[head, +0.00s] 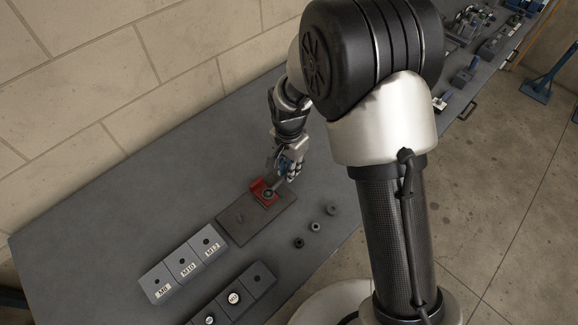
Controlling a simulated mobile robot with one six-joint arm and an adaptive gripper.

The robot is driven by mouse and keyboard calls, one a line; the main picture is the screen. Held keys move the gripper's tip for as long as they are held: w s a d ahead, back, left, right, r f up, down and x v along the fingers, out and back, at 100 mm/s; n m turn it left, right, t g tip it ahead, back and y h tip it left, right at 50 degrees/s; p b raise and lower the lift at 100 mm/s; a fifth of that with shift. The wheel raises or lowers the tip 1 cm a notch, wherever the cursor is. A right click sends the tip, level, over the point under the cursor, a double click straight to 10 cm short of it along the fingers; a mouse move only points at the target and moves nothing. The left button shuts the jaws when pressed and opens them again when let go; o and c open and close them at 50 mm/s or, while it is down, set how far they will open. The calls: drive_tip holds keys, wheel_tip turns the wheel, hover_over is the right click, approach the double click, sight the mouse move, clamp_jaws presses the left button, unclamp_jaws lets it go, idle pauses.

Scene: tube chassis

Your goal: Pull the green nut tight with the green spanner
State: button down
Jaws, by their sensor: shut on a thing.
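My gripper (291,172) is low over the bench, just right of and above a red fixture (257,186) on a dark plate. It is shut on a slim grey piece that looks like the spanner (279,183), which slants down towards the fixture. A dark round nut or bolt head (268,194) sits at the fixture. I cannot tell whether the spanner's jaw is around the nut or only beside it. No green shows on either at this size, and my gripper hides part of the spanner.
The dark plate (238,223) lies on the grey bench (120,215). Left of it stand blocks marked M8, M10 and M12 (184,264), with more blocks in front (232,297). Three small dark nuts (315,226) lie to the right. A wall runs behind.

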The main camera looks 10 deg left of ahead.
drive_tip(key=c, duration=1.4)
unclamp_jaws()
drive_tip(key=shift+c, duration=0.2)
